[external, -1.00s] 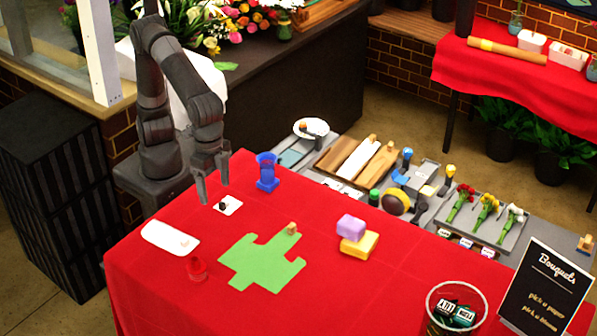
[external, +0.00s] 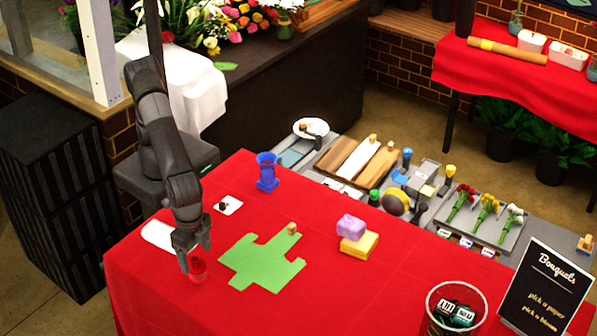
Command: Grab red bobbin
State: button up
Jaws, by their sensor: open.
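The red bobbin (external: 197,270) stands on the red tablecloth near the table's left front, left of the green cross-shaped sheet. My gripper (external: 195,262) points down over it, with its fingers open around or just beside the bobbin's upper part. Whether the fingers touch it cannot be told from this view. The fingers hide part of the bobbin's top.
A white tray (external: 158,235) lies partly hidden behind my gripper. The green sheet (external: 262,262) with a small wooden block is to the right. A blue vase (external: 267,172), a small white card (external: 229,204) and a purple block on a yellow block (external: 359,243) stand farther off.

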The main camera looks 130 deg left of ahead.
aim_at(195, 258)
jog(key=f, duration=0.5)
jog(key=shift+s, duration=0.25)
jog(key=shift+c, duration=0.4)
jog(key=c, duration=1)
jog(key=shift+r, duration=0.1)
